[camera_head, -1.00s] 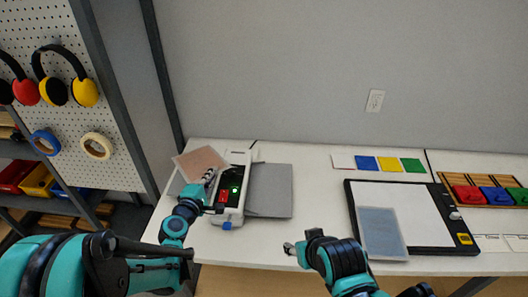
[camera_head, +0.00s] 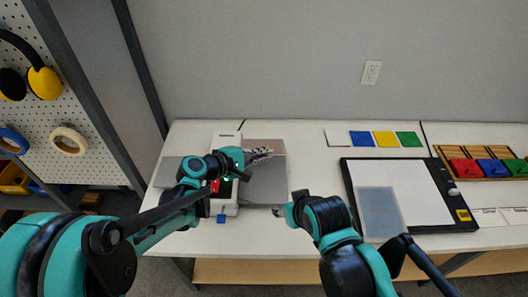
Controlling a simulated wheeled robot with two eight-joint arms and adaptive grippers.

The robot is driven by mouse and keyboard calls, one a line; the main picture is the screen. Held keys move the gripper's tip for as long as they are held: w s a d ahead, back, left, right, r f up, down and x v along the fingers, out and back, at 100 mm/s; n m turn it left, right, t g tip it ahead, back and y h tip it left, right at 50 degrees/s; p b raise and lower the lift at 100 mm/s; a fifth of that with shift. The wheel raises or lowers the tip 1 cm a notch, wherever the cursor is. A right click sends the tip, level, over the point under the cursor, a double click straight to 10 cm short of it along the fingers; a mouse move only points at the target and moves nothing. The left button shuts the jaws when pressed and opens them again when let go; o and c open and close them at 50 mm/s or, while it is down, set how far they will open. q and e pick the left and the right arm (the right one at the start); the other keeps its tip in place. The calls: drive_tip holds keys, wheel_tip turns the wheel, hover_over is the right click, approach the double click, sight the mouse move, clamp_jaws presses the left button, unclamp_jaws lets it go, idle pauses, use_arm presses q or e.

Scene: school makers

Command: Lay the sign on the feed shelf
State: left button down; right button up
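The sign (camera_head: 264,144), a thin pinkish sheet, is at the back of the right grey shelf (camera_head: 265,188) of the white laminator-like machine (camera_head: 226,140). Part of the sign is hidden by my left gripper (camera_head: 262,154), which reaches over the machine and appears shut on the sign's near edge. I cannot tell whether the sign touches the shelf or is just above it. Another grey shelf (camera_head: 171,170) is on the machine's left side. My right gripper (camera_head: 279,211) is near the table's front, right of the machine; its fingers are too small to read.
A black-framed board (camera_head: 452,208) with a white sheet and a blue-grey sheet (camera_head: 379,212) lies to the right. Coloured cards (camera_head: 385,139) lie behind it. A wooden tray (camera_head: 445,152) with coloured blocks is at far right. The white table (camera_head: 313,170) is clear between shelf and board.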

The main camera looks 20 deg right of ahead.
use_arm(q)
drive_tip(key=shift+f+b, duration=2.2)
drive_tip(key=shift+f, duration=0.7)
drive_tip(key=c, duration=1.6)
unclamp_jaws()
drive_tip(key=shift+c, duration=0.2)
drive_tip(key=s+a+r+p, duration=0.1)
drive_tip(key=s+r, duration=0.1)
drive_tip(key=s, duration=0.3)
drive_tip(key=shift+s+a, duration=0.3)
drive_tip(key=shift+s, duration=0.05)
drive_tip(key=shift+p, duration=0.3)
wheel_tip(320, 180, up, 6)
drive_tip(key=p, duration=0.4)
drive_tip(key=shift+p, duration=0.4)
